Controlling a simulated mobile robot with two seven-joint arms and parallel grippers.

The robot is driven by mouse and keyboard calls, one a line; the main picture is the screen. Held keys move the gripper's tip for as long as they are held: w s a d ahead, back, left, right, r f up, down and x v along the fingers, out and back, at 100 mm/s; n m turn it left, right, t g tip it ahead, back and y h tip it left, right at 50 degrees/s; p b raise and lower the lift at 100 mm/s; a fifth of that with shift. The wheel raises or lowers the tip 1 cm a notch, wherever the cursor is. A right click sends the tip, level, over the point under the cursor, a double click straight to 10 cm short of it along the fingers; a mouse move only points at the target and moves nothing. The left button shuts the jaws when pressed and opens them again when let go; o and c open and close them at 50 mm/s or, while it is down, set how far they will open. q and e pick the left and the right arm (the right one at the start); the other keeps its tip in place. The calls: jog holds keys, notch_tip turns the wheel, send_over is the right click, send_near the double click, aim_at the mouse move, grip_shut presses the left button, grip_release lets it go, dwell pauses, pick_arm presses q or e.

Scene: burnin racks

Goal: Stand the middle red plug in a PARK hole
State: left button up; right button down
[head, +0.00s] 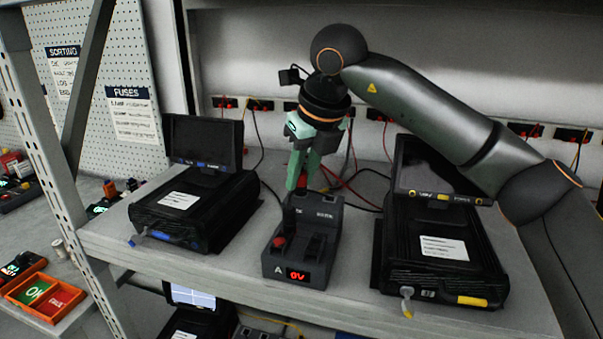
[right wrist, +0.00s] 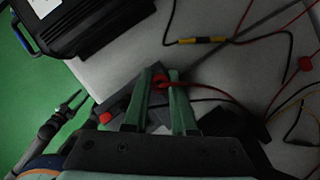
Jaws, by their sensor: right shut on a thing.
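My right gripper (head: 298,182) points down over the back left of a dark grey block (head: 318,262), with its green fingers close together. In the right wrist view its fingers (right wrist: 165,100) close on a small red plug (right wrist: 160,82) with a red lead. The fingers hide most of this plug in the head view. The block has an "A" mark, a red "0V" display, a red button at front left and small labels on top. I cannot read PARK or make out the holes.
Black units with screens stand left (head: 190,215) and right (head: 440,250) of the block on the grey shelf (head: 345,305). Red and black leads lie behind the block. Sockets with red parts line the back wall. Bare shelf shows in front of the block.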

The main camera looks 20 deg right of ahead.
jog(key=c, duration=0.6)
grip_release()
jog(key=shift+c, duration=0.2)
jog(key=shift+o, duration=0.2)
jog(key=o, duration=0.4)
jog(key=shift+c, duration=0.2)
jog(key=shift+r+p, duration=2.3)
jog(key=shift+r, duration=0.5)
